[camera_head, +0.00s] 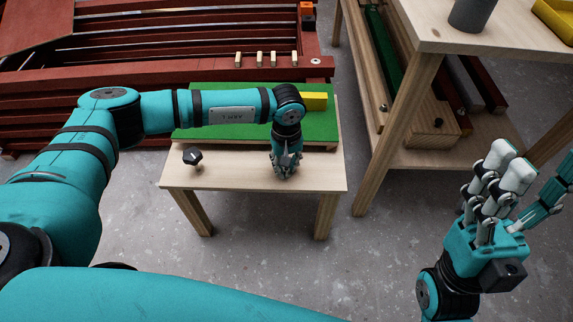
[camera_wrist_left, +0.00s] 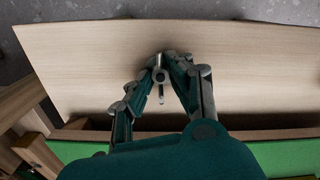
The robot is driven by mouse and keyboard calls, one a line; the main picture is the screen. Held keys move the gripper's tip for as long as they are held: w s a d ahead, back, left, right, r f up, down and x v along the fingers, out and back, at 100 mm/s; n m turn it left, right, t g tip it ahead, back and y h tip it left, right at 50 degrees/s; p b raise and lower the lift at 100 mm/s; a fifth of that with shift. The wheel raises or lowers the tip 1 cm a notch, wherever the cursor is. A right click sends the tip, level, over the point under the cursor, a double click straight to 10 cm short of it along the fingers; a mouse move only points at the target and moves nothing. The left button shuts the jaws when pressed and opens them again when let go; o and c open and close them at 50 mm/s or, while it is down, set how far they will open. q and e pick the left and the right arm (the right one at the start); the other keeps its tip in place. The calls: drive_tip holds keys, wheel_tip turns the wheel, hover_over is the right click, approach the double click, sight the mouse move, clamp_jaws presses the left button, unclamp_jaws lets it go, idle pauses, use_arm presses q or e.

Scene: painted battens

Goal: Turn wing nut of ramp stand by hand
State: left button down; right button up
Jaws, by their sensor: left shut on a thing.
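My left gripper (camera_head: 287,172) points down at the front right of a low pale wooden stand (camera_head: 230,178), with its fingers shut. In the left wrist view the left gripper (camera_wrist_left: 166,62) has its fingertips closed around a small grey metal piece (camera_wrist_left: 160,78), which looks like the wing nut. The fingers hide much of it, and its turn angle cannot be told. A dark knob (camera_head: 193,156) stands at the left of the same stand top. My right gripper (camera_head: 500,185) is raised at the right, fingers spread and empty, away from the stand.
A green board (camera_head: 235,133) with a yellow block (camera_head: 314,101) lies at the back of the stand. Dark red battens (camera_head: 150,80) lie behind. A taller wooden table (camera_head: 425,75) stands at the right, with wood pieces on its lower shelf. Grey floor in front is clear.

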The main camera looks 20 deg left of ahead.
sight(286, 169)
use_arm(q)
drive_tip(key=c, duration=1.2)
unclamp_jaws()
wheel_tip(286, 169, up, 12)
